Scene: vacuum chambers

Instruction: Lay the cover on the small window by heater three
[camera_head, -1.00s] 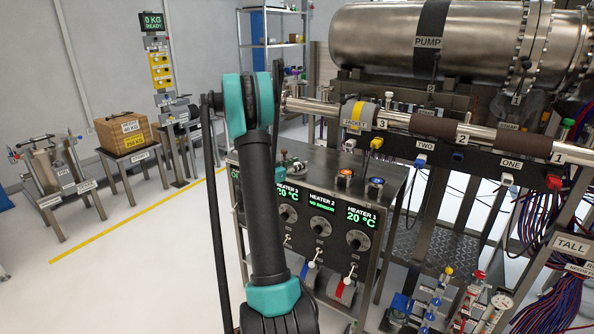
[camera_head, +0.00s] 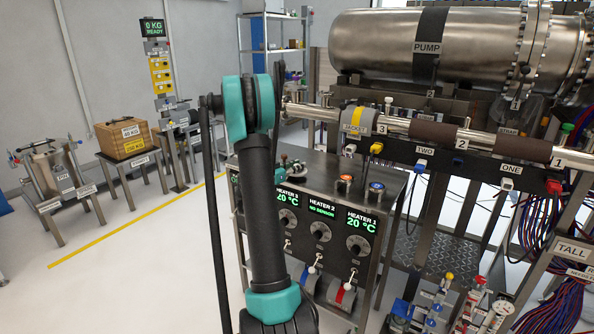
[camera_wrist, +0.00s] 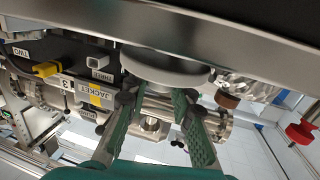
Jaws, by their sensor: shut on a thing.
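My gripper (camera_wrist: 155,98) shows in the wrist view, its two green fingers shut on a round grey cover (camera_wrist: 165,68) at their tips. Its lower side looks metallic. The gripper and cover are hidden in the head view behind my arm. Below them in the wrist view runs the steel pipe with the grey jacket (camera_wrist: 92,92) marked 3, which also shows in the head view (camera_head: 358,119). The heater 3 display (camera_head: 290,199) reads 20 °C. I cannot make out the small window for certain.
A dark metal beam (camera_wrist: 220,35) crosses the wrist view close above the cover. A metal fitting (camera_wrist: 245,85) and a red knob (camera_wrist: 300,133) lie to the right. The heater cabinet (camera_head: 330,255) stands behind my arm. Open floor (camera_head: 140,270) lies left.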

